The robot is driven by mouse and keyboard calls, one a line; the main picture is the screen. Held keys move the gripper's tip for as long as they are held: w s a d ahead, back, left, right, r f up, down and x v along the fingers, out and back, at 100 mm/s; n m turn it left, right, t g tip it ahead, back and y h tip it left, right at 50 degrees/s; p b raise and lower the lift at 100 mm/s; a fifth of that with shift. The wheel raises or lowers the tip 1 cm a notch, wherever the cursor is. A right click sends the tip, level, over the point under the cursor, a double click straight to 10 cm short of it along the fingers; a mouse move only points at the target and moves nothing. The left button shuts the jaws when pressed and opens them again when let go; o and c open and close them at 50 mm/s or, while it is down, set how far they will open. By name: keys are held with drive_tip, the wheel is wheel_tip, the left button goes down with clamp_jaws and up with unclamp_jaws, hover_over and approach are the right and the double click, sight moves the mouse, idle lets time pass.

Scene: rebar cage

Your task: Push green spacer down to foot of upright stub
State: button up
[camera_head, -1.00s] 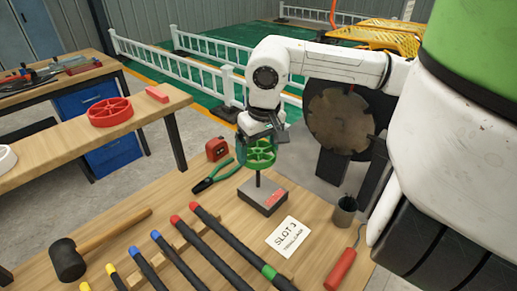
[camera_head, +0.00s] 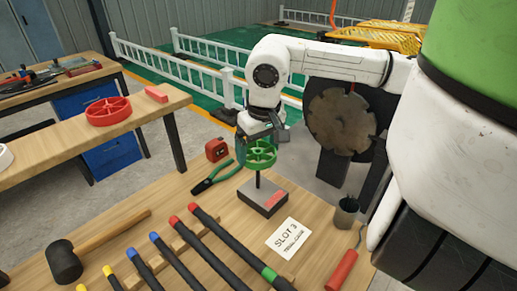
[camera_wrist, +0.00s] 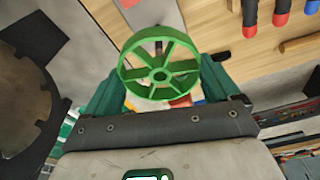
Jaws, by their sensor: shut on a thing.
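The green spacer (camera_head: 260,153) is a spoked wheel with a hub, seen from the side in the head view and face-on in the wrist view (camera_wrist: 150,73). My gripper (camera_head: 261,143) is shut on it. It is held above a grey block (camera_head: 263,196) with a red label. The thin dark upright stub (camera_head: 258,179) rises from this block, directly under the spacer in the head view. A bare length of stub shows between spacer and block. I cannot tell whether the stub's top is inside the hub hole.
Green-handled pliers (camera_head: 212,177) and a red tape measure (camera_head: 216,149) lie left of the block. The SLOT 3 card (camera_head: 288,238), a grey cup (camera_head: 346,211) and a red-handled tool (camera_head: 342,270) lie right. Dark bars with coloured ends (camera_head: 220,242) and a mallet (camera_head: 64,262) fill the front.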

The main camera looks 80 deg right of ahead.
sight(259, 173)
drive_tip(key=shift+f+b, duration=5.15)
drive_tip(key=shift+b, duration=0.55)
drive_tip(key=o, duration=0.9)
drive_tip(key=shift+r, duration=0.15)
drive_tip(key=r, duration=0.7)
drive_tip(key=s+a+r+p, duration=0.1)
drive_tip(key=r, duration=0.2)
drive_tip(key=shift+s+a+r, duration=0.1)
drive_tip(key=shift+r, duration=0.15)
